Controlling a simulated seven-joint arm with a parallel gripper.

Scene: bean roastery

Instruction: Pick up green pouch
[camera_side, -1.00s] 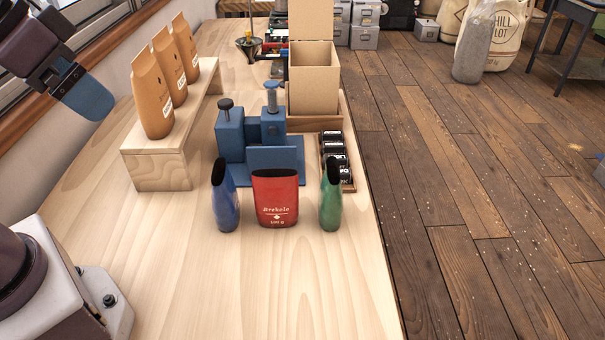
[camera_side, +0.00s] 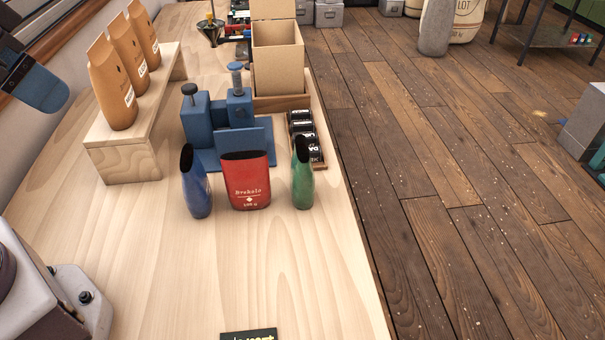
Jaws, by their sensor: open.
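The green pouch (camera_side: 303,180) stands upright on the wooden bench near its right edge, with a dark open top. The red pouch (camera_side: 246,186) stands left of it, a small gap between, with light lettering on its front. The blue pouch (camera_side: 197,187) stands left of the red one. My gripper is not in view. Only a blue part of my arm shows at the top left, cut by the frame edge, far from the pouches.
A blue two-post device (camera_side: 215,117) stands close behind the pouches. Behind the green pouch are a tray of black packets (camera_side: 304,133) and an open cardboard box (camera_side: 278,65). Tan bags (camera_side: 113,86) stand on a wooden riser (camera_side: 131,158) at left. The front bench is largely clear.

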